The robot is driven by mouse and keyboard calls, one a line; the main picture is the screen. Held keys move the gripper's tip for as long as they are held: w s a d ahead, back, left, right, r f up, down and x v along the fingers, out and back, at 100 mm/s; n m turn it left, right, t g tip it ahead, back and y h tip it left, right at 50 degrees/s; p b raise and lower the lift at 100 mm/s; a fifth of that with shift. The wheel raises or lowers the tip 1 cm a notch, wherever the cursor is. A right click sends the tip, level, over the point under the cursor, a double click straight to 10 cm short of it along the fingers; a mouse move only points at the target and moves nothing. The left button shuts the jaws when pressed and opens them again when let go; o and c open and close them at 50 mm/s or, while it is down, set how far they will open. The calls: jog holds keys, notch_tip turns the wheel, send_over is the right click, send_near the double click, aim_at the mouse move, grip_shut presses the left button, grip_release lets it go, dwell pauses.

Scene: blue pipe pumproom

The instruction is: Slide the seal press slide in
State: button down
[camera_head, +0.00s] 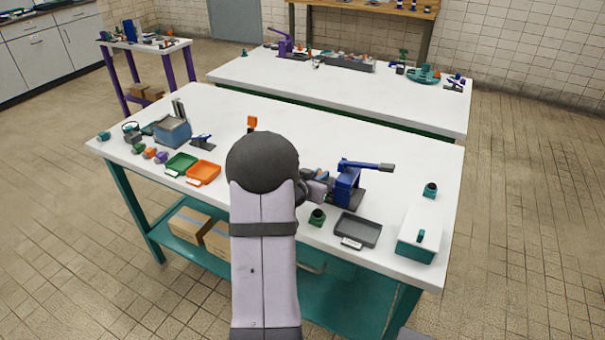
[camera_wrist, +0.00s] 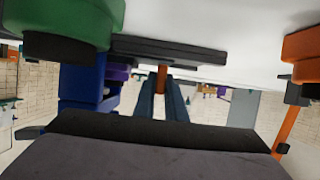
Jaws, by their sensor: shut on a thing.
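The blue seal press (camera_head: 347,186) stands upright on its dark base right of my arm in the head view, its lever pointing right. In the wrist view its blue body (camera_wrist: 88,82) is left of my fingers. My gripper (camera_wrist: 163,88) is shut on a thin orange post, which I take to be the handle of the seal press slide (camera_wrist: 161,78). The post meets a dark flat plate (camera_wrist: 170,50) beside the press. In the head view my arm hides most of the gripper and slide, so how far the slide is in cannot be told.
A dark green round part (camera_head: 317,217) and a grey tray (camera_head: 358,230) stand in front of the press. A white and teal box (camera_head: 420,232) is at the right. Green (camera_head: 181,163) and orange (camera_head: 203,173) trays lie left. An orange-topped thing (camera_head: 251,123) stands behind my arm.

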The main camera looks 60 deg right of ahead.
jog(key=shift+s, duration=1.3)
jog(key=c, duration=1.8)
grip_release()
jog(key=shift+s, duration=0.15)
jog(key=shift+w+a+r, duration=0.2)
jog(key=shift+a+r, duration=0.05)
jog(key=shift+a, duration=0.2)
jog(key=shift+v, duration=3.2)
jog(key=shift+s, duration=0.15)
